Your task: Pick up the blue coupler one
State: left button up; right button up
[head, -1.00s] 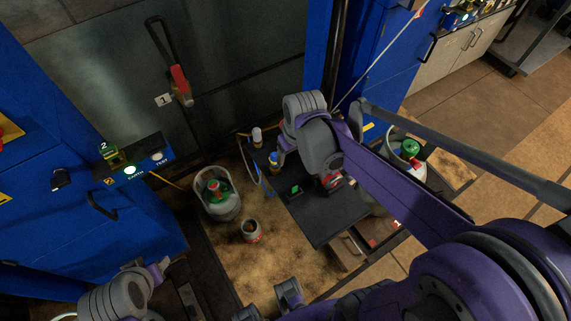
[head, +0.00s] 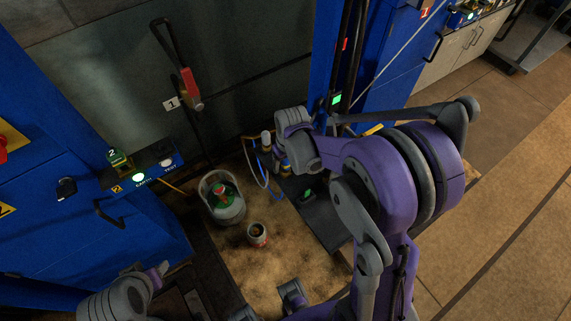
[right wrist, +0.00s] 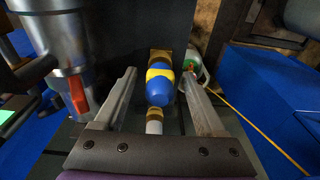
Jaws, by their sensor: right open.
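The blue coupler (right wrist: 160,88), with a yellow band, shows in the middle of the right wrist view above a brass and white stem. My right gripper (right wrist: 159,76) is open, with one finger on each side of the coupler in the picture and a visible gap at both sides. I cannot tell how deep the coupler sits between the fingers. In the head view my right gripper (head: 281,158) is by the dark bench, and the coupler is mostly hidden there. Part of my left arm shows at the lower left; its jaws are unclear.
A metal cylinder with a red lever (right wrist: 78,95) stands close left of the fingers in the wrist view. Thin hoses run beside the bench.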

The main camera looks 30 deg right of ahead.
jog(key=shift+f, duration=0.6)
grip_shut()
jog(key=shift+r, duration=0.1)
notch_tip(320, 180, up, 10)
jog(key=shift+f+p, duration=0.1)
jog(key=shift+p, duration=0.4)
